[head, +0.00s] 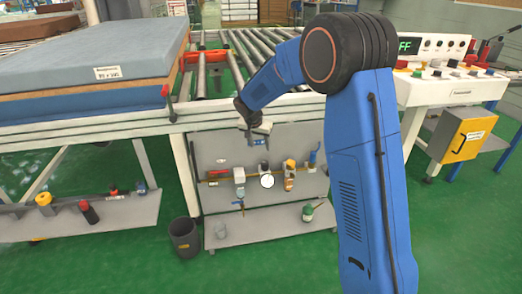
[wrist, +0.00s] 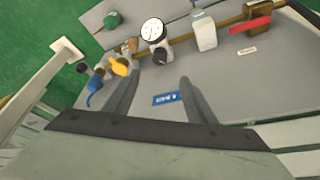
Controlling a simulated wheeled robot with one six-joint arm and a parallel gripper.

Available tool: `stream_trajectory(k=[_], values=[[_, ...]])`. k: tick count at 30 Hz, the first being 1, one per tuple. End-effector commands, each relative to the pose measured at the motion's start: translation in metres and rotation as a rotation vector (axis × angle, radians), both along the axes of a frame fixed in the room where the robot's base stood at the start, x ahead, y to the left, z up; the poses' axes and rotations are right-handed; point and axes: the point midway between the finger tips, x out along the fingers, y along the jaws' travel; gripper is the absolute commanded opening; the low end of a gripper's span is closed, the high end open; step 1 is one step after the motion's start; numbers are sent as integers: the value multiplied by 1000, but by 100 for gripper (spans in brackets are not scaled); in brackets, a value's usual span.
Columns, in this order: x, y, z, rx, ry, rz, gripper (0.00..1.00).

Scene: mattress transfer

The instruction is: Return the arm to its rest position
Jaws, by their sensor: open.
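My blue arm rises at the right of the head view and bends over to the left, its end pointing down. My gripper (head: 256,128) hangs in front of the upper part of the grey valve panel (head: 215,150) below the roller conveyor. In the wrist view my gripper (wrist: 155,90) has its two dark fingers spread apart with nothing between them. Behind them lie the grey panel surface and a small blue label (wrist: 167,98). The gripper is apart from the pipe fittings.
A mattress (head: 95,58) lies on the conveyor (head: 225,65) at the left. A control console (head: 445,90) and a yellow box (head: 463,137) stand at the right. The panel carries a round gauge (head: 267,181) and several bottles and valves. A dark bin (head: 185,238) stands on the green floor.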

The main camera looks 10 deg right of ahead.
Motion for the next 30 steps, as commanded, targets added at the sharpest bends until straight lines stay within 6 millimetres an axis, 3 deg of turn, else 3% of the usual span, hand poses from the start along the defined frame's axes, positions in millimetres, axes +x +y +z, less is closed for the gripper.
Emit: stream_trajectory(k=[17,23,30], values=[[-7,-1,14,1,0,4,51],[-42,-19,49,0,3,35,51],[-106,-46,96,-1,13,97,51]])
